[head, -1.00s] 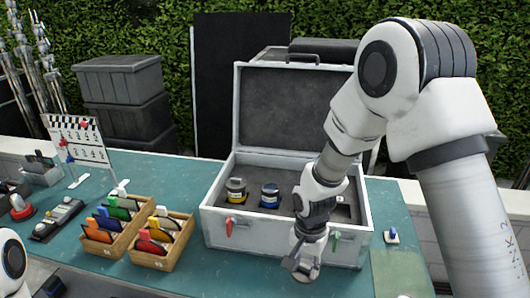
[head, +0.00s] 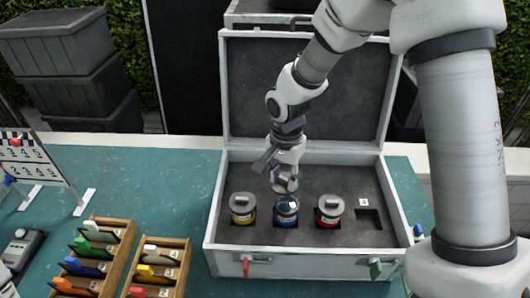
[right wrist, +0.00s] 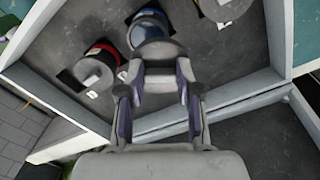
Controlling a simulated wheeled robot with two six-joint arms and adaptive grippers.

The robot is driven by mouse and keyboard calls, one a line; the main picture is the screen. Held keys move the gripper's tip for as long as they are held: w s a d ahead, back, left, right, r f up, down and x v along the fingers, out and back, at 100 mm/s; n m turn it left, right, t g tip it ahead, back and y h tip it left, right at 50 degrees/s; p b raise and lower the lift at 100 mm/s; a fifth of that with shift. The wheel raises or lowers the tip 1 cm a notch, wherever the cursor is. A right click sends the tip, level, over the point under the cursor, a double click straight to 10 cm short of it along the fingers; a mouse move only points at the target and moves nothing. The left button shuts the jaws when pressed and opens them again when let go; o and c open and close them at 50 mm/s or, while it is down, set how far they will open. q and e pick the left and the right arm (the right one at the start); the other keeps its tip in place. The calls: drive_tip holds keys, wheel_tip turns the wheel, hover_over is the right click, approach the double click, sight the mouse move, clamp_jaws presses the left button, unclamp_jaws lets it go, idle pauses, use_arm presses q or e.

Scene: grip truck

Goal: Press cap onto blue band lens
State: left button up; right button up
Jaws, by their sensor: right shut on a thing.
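The blue band lens (head: 286,213) stands upright in the case's grey insert, its dark glass top uncovered. It also shows in the right wrist view (right wrist: 150,28), just beyond my fingers. My right gripper (head: 281,171) is shut on a grey round cap (head: 286,186) and holds it just above the blue band lens. In the head view a small gap seems to lie between cap and lens. In the right wrist view the fingers (right wrist: 160,92) stand either side of a grey piece (right wrist: 158,76). My left gripper is in neither current view.
A capped yellow band lens (head: 243,209) stands left of the blue one, a capped red band lens (head: 329,211) right. An empty slot (head: 369,222) is farther right. The open case (head: 300,262) has raised walls and an upright lid (head: 250,95). Wooden card boxes (head: 165,255) stand left.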

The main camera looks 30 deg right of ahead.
drive_tip(key=shift+w+f, duration=0.15)
drive_tip(key=shift+w, duration=0.05)
drive_tip(key=s+b, duration=0.1)
drive_tip(key=s, duration=0.1)
drive_tip(key=s+f+b, duration=0.1)
drive_tip(key=s, duration=0.1)
drive_tip(key=shift+b, duration=0.35)
drive_tip(key=w+f+b, duration=0.1)
drive_tip(key=f, duration=0.1)
drive_tip(key=w+f+b, duration=0.1)
drive_tip(key=shift+w+f, duration=0.15)
drive_tip(key=shift+f, duration=0.2)
drive_tip(key=shift+s+r, duration=0.3)
drive_tip(key=shift+s, duration=0.3)
drive_tip(key=shift+w+f, duration=0.15)
drive_tip(key=shift+w, duration=0.2)
drive_tip(key=shift+s, duration=0.3)
use_arm(q)
drive_tip(key=f, duration=0.1)
drive_tip(key=s+f, duration=0.2)
drive_tip(key=shift+f, duration=0.35)
drive_tip(key=shift+w, duration=0.15)
use_arm(e)
drive_tip(key=shift+w, duration=0.1)
use_arm(q)
drive_tip(key=shift+r+p, duration=0.1)
drive_tip(key=shift+p, duration=0.25)
